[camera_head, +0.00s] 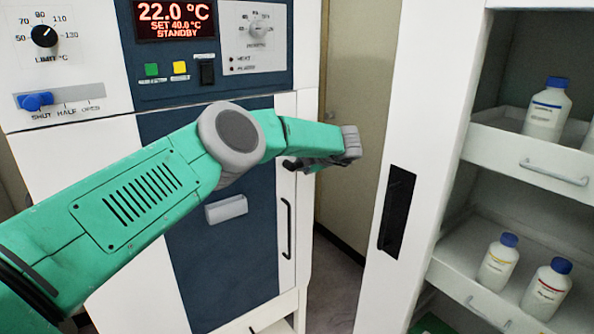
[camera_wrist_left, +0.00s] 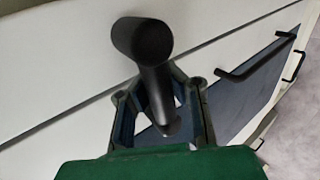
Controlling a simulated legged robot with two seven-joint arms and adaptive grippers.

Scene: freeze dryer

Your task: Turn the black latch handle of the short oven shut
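The short oven (camera_head: 215,260) is white with a dark blue door panel and stands at the left and middle of the head view. My left gripper (camera_head: 318,163) is at the upper right edge of its front. In the left wrist view the black latch handle (camera_wrist_left: 145,42) is a thick bar with a rounded end towards the camera. Its shaft runs down between the fingers of my left gripper (camera_wrist_left: 158,88), which close in on it from both sides. In the head view the handle is mostly hidden behind the hand. My right gripper is not in view.
A black upright pull bar (camera_head: 286,228) is below the hand. A control panel with a red display (camera_head: 175,18) is above the arm. At the right an open white cabinet (camera_head: 425,150) has drawers with blue-capped bottles (camera_head: 547,108). A narrow floor gap lies between oven and cabinet.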

